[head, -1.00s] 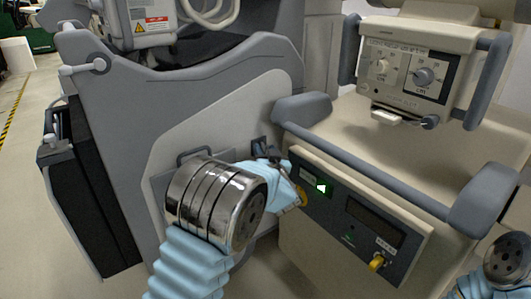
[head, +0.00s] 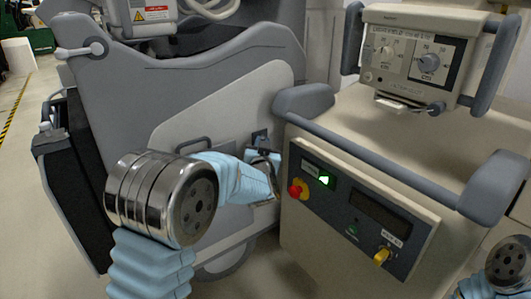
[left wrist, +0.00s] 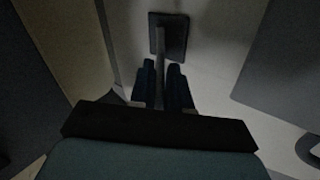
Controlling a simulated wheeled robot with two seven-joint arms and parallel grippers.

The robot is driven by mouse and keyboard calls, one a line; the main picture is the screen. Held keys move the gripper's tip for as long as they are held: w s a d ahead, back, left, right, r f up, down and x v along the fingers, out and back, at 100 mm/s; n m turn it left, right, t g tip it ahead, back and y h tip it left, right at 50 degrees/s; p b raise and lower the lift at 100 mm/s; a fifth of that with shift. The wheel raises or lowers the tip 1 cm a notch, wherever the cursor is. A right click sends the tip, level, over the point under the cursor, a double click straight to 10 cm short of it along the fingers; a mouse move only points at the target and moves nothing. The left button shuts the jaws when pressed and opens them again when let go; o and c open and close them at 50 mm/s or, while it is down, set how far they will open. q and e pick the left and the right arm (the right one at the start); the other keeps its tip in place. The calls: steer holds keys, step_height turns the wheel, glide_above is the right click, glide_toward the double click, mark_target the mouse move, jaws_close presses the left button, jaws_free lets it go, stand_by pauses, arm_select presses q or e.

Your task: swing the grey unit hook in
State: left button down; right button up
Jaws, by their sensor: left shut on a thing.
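The grey unit (head: 120,95) stands at the left of the beige cart. Its hook is a thin bar hanging from a small dark plate (head: 260,137) on the grey side panel; in the left wrist view the bar (left wrist: 160,50) runs from the plate (left wrist: 170,35) down between two dark fingers. My left gripper (head: 266,170) is shut on the hook bar, in the gap between the grey unit and the beige cart. The bar's far end is hidden by the gripper. My right arm's wrist shows at the lower right corner; its gripper is out of view.
The beige cart's control panel (head: 345,222), with a red stop button (head: 297,188) and yellow knob (head: 381,257), is close to the right of my left gripper. A grey rail (head: 375,165) runs above it. A device with dials (head: 415,55) stands on top.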

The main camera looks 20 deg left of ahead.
arm_select(q)
steer(key=shift+a+f, duration=0.15)
steer(key=shift+a, duration=0.05)
steer(key=shift+m+h, duration=0.3)
arm_select(e)
steer(key=shift+f, duration=0.4)
steer(key=shift+a, duration=0.1)
arm_select(q)
steer(key=c, duration=1.2)
jaws_free()
steer(key=shift+o, duration=0.2)
steer(key=shift+s, duration=0.1)
steer(key=v, duration=1.3)
steer(key=shift+s+p, duration=0.35)
steer(key=shift+p, duration=0.1)
arm_select(e)
steer(key=shift+r, duration=0.5)
arm_select(q)
steer(key=shift+d, duration=0.1)
